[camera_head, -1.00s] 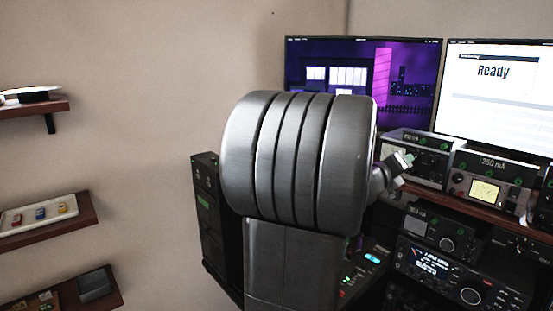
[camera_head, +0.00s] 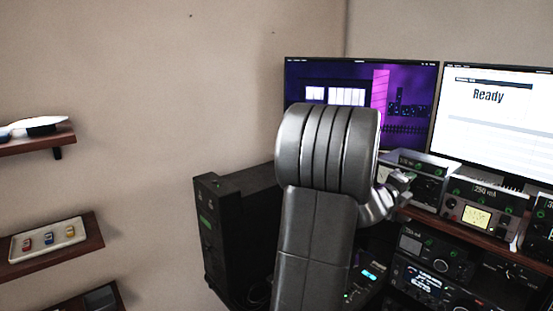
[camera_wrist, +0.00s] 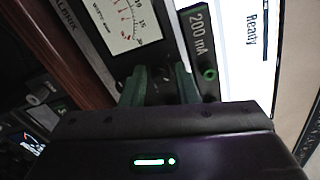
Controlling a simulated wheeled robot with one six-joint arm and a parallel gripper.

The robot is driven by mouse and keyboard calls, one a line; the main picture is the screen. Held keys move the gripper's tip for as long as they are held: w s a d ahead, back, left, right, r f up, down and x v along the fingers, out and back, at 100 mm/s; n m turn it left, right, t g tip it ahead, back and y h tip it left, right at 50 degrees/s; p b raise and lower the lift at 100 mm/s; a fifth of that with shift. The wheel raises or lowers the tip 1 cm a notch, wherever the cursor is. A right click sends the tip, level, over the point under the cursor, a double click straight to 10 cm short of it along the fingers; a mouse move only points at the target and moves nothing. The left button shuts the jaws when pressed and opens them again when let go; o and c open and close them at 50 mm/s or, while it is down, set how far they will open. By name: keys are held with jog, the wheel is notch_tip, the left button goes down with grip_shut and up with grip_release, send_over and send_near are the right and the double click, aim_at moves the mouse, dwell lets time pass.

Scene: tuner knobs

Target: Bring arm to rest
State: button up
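My gripper shows in the wrist view (camera_wrist: 160,88) as two greenish fingers with a gap between them, and I see nothing held in the gap. In the head view my large grey arm fills the middle, and the gripper end at its right is small and mostly hidden. In the wrist view the fingers point toward a radio unit with a white needle meter (camera_wrist: 118,22) and a "200 mA" label (camera_wrist: 198,35). I cannot tell whether the fingers touch the unit.
Radio units with knobs (camera_head: 475,205) stand on shelves at the right, below two monitors (camera_head: 490,120). A black cabinet (camera_head: 240,225) stands left of my arm. Wall shelves (camera_head: 50,250) at the left hold a tray with small coloured items. The wall between is bare.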

jog(key=s+a+n+p, duration=0.1)
jog(key=s+a+n, duration=0.1)
jog(key=s+a, duration=0.5)
jog(key=shift+s+a+n, duration=0.15)
jog(key=shift+a+n, duration=0.25)
jog(key=shift+a, duration=0.35)
